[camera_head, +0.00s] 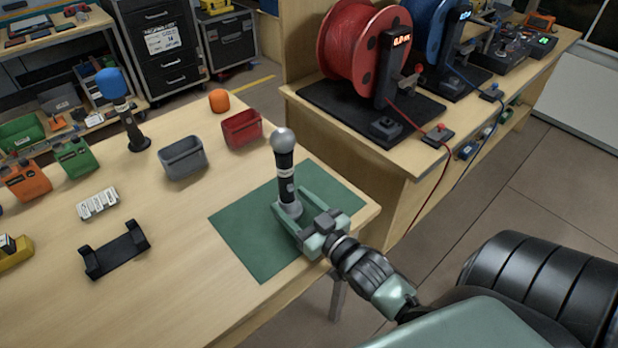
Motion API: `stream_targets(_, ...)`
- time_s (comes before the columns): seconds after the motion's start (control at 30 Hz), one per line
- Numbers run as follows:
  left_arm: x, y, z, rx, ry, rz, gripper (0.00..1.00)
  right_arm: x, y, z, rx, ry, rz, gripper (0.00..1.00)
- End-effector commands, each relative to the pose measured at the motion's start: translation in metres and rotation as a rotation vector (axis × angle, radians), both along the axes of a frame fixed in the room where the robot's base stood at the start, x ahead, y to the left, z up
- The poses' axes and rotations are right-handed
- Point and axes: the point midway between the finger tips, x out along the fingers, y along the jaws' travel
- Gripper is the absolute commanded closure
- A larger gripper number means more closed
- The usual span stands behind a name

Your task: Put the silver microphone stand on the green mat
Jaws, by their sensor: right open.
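The silver microphone stand (285,160), with a round silver head and a dark body, stands upright over the green mat (240,235) near the table's right corner. Its foot appears to rest on the mat, partly hidden by my gripper. My right gripper (295,204) is open at the stand's lower part, with its fingers low over the mat. I cannot tell whether a finger touches the stand. My left gripper is not in view.
A blue-headed microphone stand (131,125), a grey bin (183,160), a red bin (242,130) and an orange foam ball (219,100) stand farther back on the table. A black cradle (115,252) lies at left. A bench with cable reels (365,55) is behind.

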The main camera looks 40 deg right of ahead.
Motion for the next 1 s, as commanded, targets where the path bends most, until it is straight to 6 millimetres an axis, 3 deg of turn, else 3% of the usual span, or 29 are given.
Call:
stream_targets(0.3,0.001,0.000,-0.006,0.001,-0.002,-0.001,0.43,-0.067,-0.005,-0.004,0.000,0.008,-0.001,0.41)
stream_targets(0.5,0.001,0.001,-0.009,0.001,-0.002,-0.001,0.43,-0.100,-0.007,-0.002,0.001,0.005,-0.001,0.41)
stream_targets(0.7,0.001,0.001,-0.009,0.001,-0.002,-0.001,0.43,-0.112,-0.008,0.000,0.001,0.001,-0.001,0.41)
stream_targets(1.0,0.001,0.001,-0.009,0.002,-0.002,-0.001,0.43,-0.112,-0.008,0.000,0.000,0.000,0.000,0.41)
